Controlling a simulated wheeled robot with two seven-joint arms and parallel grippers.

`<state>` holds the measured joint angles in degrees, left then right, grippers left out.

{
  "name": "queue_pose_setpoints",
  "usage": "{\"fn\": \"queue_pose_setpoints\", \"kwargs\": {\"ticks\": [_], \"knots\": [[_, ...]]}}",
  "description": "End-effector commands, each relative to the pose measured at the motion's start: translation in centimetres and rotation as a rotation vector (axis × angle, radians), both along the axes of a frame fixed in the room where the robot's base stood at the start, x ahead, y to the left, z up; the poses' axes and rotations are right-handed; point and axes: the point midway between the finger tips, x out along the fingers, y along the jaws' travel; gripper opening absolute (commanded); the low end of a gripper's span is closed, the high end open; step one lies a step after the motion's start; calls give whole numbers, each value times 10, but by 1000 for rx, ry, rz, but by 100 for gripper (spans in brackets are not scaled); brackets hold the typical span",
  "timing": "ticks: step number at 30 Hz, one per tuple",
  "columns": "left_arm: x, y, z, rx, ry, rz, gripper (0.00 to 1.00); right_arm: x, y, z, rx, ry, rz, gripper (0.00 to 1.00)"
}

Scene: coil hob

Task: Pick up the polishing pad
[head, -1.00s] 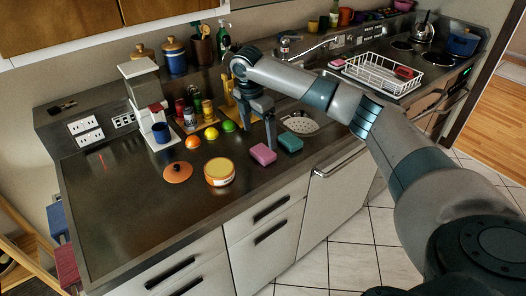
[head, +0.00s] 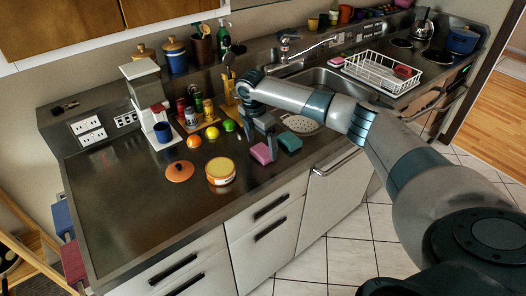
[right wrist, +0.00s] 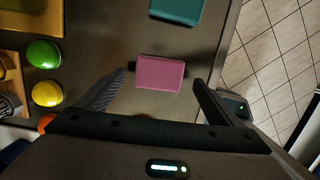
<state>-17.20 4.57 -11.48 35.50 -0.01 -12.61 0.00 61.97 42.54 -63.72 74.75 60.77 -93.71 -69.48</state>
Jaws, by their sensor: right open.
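Two block-shaped pads lie on the dark counter near its front edge. The pink pad (head: 261,153) is on the left and the teal pad (head: 290,141) is just right of it. I cannot tell from looks alone which one is the polishing pad. My right gripper (head: 262,136) points down at the pink pad. In the right wrist view, the open fingers (right wrist: 158,80) stand on either side of the pink pad (right wrist: 160,73), with gaps between. The teal pad (right wrist: 178,9) lies beyond it, partly cut off. My left gripper is not in view.
A yellow-topped tin (head: 220,171) and an orange lid (head: 179,171) lie to the left. Green (head: 229,125), yellow (head: 212,132) and orange (head: 194,141) fruits sit behind. The sink (head: 335,85) and white dish rack (head: 382,72) are to the right. The front-left counter is clear.

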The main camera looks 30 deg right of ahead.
Motion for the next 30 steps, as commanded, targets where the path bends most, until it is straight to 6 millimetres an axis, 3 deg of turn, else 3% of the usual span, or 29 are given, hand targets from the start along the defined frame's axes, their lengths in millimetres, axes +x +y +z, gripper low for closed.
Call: {"fn": "queue_pose_setpoints", "kwargs": {"ticks": [1,9,22,28,30], "knots": [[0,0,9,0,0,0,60,1,-2,-2,0,3,-2,88],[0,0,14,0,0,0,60,2,-5,-26,-1,0,0,88],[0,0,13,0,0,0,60,2,-5,-27,-1,-1,0,88],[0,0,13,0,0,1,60,2,-5,-26,-1,-1,0,44],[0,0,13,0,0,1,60,2,-5,-26,-1,-1,0,44]]}}
